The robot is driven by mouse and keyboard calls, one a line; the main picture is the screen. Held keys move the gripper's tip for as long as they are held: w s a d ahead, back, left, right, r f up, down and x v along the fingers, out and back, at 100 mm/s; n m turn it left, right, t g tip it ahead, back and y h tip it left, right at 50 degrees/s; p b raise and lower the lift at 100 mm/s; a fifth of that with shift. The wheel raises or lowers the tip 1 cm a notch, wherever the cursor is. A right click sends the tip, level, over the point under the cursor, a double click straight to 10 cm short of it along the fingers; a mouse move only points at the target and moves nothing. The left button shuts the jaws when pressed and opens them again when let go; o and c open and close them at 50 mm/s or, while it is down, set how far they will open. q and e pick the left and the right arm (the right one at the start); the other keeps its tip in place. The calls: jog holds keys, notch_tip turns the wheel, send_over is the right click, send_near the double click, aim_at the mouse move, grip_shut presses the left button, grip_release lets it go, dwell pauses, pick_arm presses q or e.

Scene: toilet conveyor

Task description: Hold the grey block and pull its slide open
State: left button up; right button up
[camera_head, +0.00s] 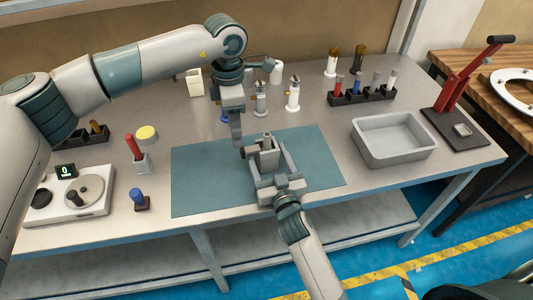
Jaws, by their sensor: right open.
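The grey block (267,158) stands on the teal mat (205,180) near its middle, with a small upright piece on top. Its slide cannot be told apart clearly from the block at this size. My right gripper (269,163) comes in from the front, low over the mat. Its fingers are open, one on either side of the block; whether they touch it cannot be told. My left gripper (239,146) points down from above at the block's left side. It is seen edge-on, so its finger gap is hidden. Contact with the block is unclear.
A grey tray (427,151) is right of the mat. A red lever press (459,98) stands at the right end. Bottles and a black rack (345,99) line the back. A scale (95,207), red-handled tool (134,147) and blue-topped piece (138,197) are left. The mat's sides are clear.

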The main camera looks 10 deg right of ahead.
jog(key=s, duration=1.1)
jog(key=shift+s+d, duration=0.25)
jog(key=shift+s, duration=0.1)
